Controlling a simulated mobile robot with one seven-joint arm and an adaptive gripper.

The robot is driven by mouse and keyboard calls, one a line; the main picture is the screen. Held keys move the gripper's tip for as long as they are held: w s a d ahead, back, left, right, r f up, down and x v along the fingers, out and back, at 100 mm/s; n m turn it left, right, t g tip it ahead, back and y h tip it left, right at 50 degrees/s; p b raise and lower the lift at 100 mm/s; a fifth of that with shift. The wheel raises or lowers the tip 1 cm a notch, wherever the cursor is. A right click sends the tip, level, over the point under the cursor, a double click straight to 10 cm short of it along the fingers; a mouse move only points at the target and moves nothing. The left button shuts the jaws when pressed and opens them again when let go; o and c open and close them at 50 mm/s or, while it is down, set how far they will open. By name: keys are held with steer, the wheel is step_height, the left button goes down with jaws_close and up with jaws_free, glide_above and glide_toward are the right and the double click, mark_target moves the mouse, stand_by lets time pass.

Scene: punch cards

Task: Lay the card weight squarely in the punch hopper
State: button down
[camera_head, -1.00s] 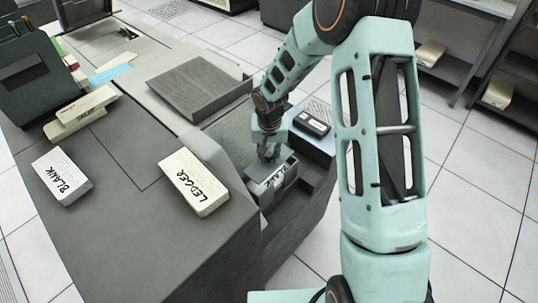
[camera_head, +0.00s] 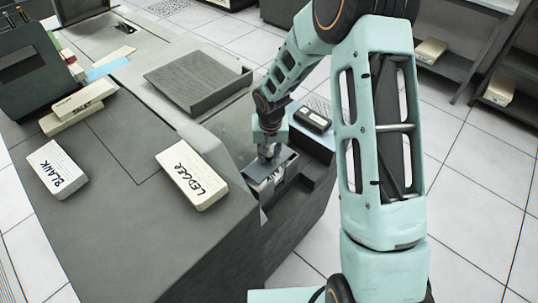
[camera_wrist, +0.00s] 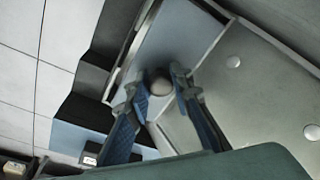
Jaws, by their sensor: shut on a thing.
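The card weight is a flat blue-grey plate (camera_head: 284,162) with a round knob (camera_wrist: 158,83). My gripper (camera_head: 267,154) is shut on the knob from above, with a blue-padded finger on each side in the wrist view. The weight is at the punch hopper (camera_head: 306,181), a dark recess at the machine's right side. White cards with partly covered lettering show under the plate's near edge. The plate (camera_wrist: 185,38) looks nearly aligned with the hopper walls in the wrist view. I cannot tell whether it rests fully on the cards.
A LEDGER card block (camera_head: 192,176) and a BLANK block (camera_head: 57,170) lie on the machine top. More card blocks (camera_head: 85,101) are stacked at the left. A small black-and-white item (camera_head: 313,116) sits on the ledge behind my gripper.

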mark_target(269, 161)
steer(key=shift+f, duration=0.15)
steer(key=shift+f+b, duration=2.5)
steer(key=shift+f, duration=0.05)
steer(key=c, duration=1.6)
jaws_free()
steer(key=shift+r, duration=0.1)
steer(key=r, duration=0.4)
steer(key=s+r, duration=0.1)
steer(key=r, duration=0.6)
steer(key=shift+s+r, duration=0.35)
steer(key=shift+d, duration=0.15)
